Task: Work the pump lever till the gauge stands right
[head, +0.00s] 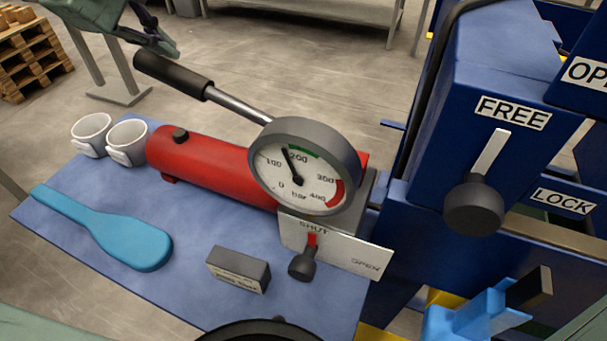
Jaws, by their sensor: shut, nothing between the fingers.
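The pump is a red cylinder (215,165) lying on the blue bench top. Its lever has a black grip (172,75) on a steel rod that slants up to the left. The round gauge (298,172) reads 0 to 400 bar. Its needle points up and slightly left, between 100 and 200, by the left end of the green band. Below it, a black valve knob (303,262) has its red mark at SHUT. My gripper (168,48) is at the top left, shut and empty, close above the lever grip's end. I cannot tell whether they touch.
On the blue bench top (190,235) lie a blue paddle (110,228), two white cups (92,135) and a grey block (238,270). A blue cabinet (495,80) at right has a black knob (473,205) pointing to FREE. A pallet (28,55) stands far left.

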